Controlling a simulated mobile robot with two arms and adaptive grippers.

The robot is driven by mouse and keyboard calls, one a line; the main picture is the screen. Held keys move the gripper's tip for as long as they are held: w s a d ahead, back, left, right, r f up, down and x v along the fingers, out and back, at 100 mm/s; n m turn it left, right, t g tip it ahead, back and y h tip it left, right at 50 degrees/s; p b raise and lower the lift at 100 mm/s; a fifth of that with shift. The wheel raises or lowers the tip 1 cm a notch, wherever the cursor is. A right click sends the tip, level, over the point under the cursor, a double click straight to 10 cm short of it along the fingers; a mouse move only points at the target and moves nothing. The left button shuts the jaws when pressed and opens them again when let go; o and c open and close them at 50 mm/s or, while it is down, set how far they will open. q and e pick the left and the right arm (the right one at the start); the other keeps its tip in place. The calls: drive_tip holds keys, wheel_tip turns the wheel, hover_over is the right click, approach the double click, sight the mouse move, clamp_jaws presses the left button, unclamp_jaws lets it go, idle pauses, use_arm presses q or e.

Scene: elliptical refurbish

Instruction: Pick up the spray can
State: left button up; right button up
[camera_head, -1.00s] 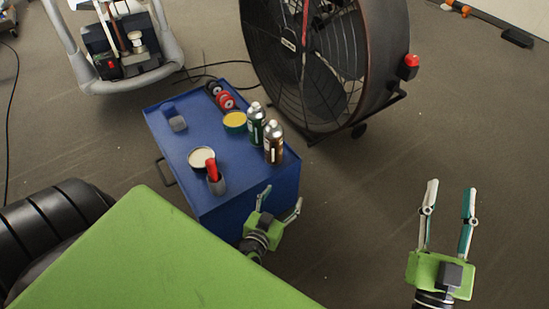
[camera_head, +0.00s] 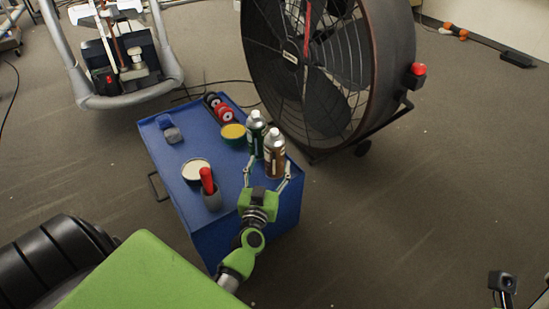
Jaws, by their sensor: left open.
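Two spray cans with pale tops stand side by side at the right edge of the blue cart top: a dark green can (camera_head: 256,135) and, nearer to me, a brown can (camera_head: 274,158). My left gripper (camera_head: 267,170) is open at the cart's right side, fingers pointing toward the cans. One finger shows left of the brown can and the other at its right; whether they touch it I cannot tell. Only a part of my right gripper's end (camera_head: 502,284) shows in the bottom right corner; its fingers cannot be made out.
The blue cart (camera_head: 190,150) also carries a white-topped tin (camera_head: 196,170), a yellow-topped tin (camera_head: 233,132), a grey cup with a red item (camera_head: 210,195), and red-black rolls (camera_head: 222,112). A large fan (camera_head: 330,80) stands close behind the cans.

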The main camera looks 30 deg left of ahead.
sight(273, 162)
use_arm(q)
drive_tip(key=shift+w+a, duration=0.2)
drive_tip(key=shift+w, duration=0.3)
drive_tip(key=b+x, duration=0.1)
drive_tip(key=x, duration=0.1)
drive_tip(key=f+b+x, duration=0.1)
drive_tip(key=x, duration=0.1)
drive_tip(key=shift+w+d, duration=0.15)
drive_tip(key=shift+w, duration=0.1)
drive_tip(key=shift+w+r, duration=0.1)
drive_tip(key=shift+w, duration=0.15)
drive_tip(key=shift+r, duration=0.1)
drive_tip(key=c, duration=1.4)
